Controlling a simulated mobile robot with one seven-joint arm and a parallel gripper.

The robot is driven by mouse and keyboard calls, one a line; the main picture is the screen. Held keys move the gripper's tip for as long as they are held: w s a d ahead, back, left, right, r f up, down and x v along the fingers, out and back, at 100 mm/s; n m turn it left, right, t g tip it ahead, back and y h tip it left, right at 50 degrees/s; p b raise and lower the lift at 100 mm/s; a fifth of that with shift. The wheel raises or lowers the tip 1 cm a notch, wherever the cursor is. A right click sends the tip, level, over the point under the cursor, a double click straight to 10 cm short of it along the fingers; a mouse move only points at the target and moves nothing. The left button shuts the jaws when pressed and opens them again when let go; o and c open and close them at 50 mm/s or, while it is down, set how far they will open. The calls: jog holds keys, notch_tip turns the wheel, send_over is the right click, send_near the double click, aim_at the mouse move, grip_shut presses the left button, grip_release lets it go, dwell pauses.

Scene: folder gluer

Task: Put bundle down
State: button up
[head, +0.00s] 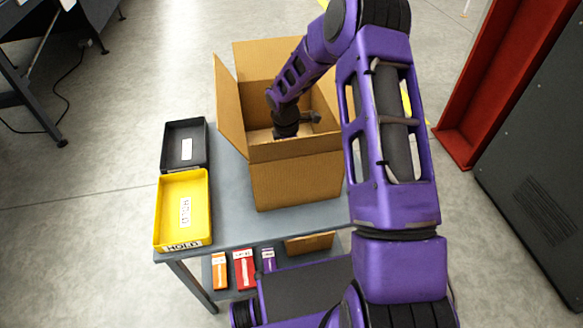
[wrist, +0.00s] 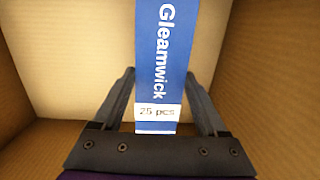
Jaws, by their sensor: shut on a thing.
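The bundle (wrist: 165,60) is blue and white, with "Gleamwick" and "25 pcs" printed on it. It shows in the wrist view between the two fingers of my gripper (wrist: 161,95), which is shut on it. An open cardboard box (head: 297,180) stands on the grey table, flaps up. My gripper reaches down inside this box, and cardboard walls surround the bundle in the wrist view. In the head view the bundle is hidden by my arm and the box's front wall. I cannot tell whether the bundle touches the box floor.
A black tray (head: 200,140) and a yellow tray (head: 170,215) marked HOLD lie left of the box on the table (head: 232,222). Several small cartons (head: 243,270) sit on a lower shelf. A red post (head: 490,85) and a dark cabinet (head: 545,150) stand at the right.

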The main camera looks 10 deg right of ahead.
jog(key=shift+f, duration=1.75)
jog(key=shift+f+b, duration=0.15)
jog(key=shift+b, duration=0.15)
jog(key=o, duration=1.4)
jog(key=r, duration=0.4)
jog(key=r+p, duration=0.1)
jog(key=r, duration=0.3)
jog(key=a+r, duration=0.1)
jog(key=r, duration=0.3)
jog(key=shift+w+r+p, duration=0.1)
jog(key=shift+w+p, duration=0.25)
